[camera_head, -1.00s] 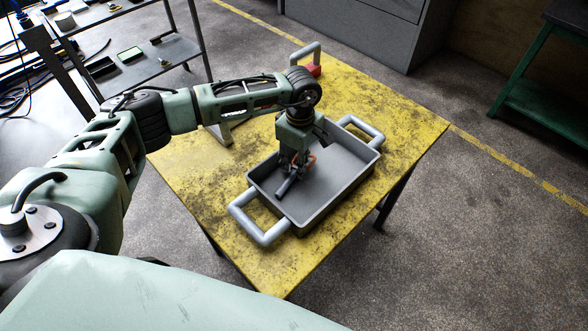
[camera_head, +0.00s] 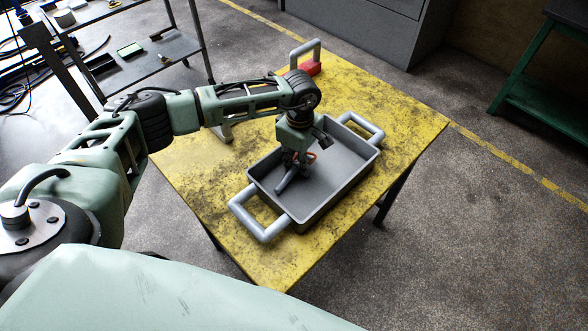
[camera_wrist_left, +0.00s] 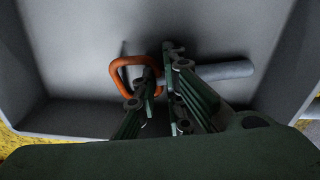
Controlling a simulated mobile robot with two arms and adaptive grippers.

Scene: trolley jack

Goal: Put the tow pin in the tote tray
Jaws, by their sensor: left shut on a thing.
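The tow pin is a grey rod with an orange loop handle. In the head view the pin (camera_head: 289,180) is inside the grey tote tray (camera_head: 322,211), near its left end. In the left wrist view the tow pin (camera_wrist_left: 228,70) lies across the picture, its orange loop to the left. My left gripper (camera_head: 298,165) points down into the tray and is shut on the pin between loop and rod. It also shows in the left wrist view (camera_wrist_left: 160,95). Whether the pin touches the tray floor is hard to tell. My right gripper is not in view.
The tray stands on a worn yellow table (camera_head: 187,172), with a light grey handle at each end. A red block with a grey handle (camera_head: 311,67) stands at the table's far corner. A metal shelf trolley (camera_head: 150,62) is at the back left.

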